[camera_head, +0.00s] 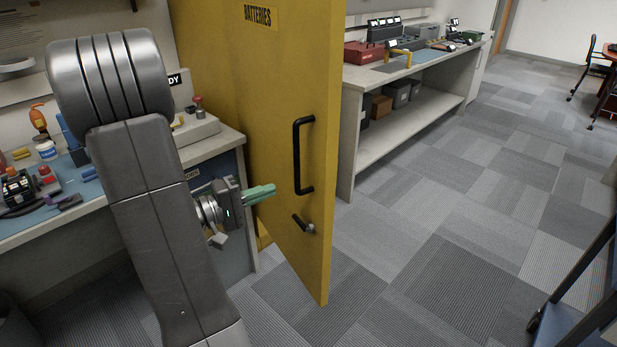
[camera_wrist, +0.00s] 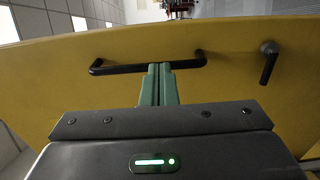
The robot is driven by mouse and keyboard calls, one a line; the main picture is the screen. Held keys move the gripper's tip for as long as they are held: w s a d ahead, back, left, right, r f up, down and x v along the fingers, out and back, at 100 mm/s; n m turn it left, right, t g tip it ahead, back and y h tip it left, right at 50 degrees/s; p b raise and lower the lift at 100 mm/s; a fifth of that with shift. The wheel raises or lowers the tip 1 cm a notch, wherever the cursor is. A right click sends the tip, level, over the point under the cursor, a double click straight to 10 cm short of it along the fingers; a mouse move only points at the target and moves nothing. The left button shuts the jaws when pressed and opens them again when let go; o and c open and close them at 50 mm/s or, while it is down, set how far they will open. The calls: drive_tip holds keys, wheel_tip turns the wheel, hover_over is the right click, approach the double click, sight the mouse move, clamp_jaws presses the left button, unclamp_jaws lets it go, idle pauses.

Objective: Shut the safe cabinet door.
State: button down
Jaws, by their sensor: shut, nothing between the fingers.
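The safe cabinet door (camera_head: 285,80) is yellow, with a "BATTERIES" label at its top, and stands swung open into the aisle. Its black bar handle (camera_head: 299,155) and a small lever latch (camera_head: 303,224) are on the face toward me. My gripper (camera_head: 262,192) has green fingers, shut and empty, pointing at the door to the left of the handle. In the wrist view the door (camera_wrist: 225,90) fills most of the picture, and the fingertips (camera_wrist: 158,68) overlap the bar handle (camera_wrist: 120,68). Whether they touch it I cannot tell. The lever (camera_wrist: 268,62) is to the right.
A cluttered workbench (camera_head: 215,145) stands at the left, close to my arm. Another bench (camera_head: 400,75) with equipment runs behind the door. Carpeted floor (camera_head: 430,220) is open right of the door. A dark frame (camera_head: 585,285) stands at the lower right.

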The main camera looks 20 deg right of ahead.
sight(321, 173)
drive_tip(key=d, duration=0.4)
drive_tip(key=w+d+p, duration=0.1)
drive_tip(key=d, duration=0.6)
drive_tip(key=shift+w+d, duration=0.25)
drive_tip(key=shift+d, duration=0.2)
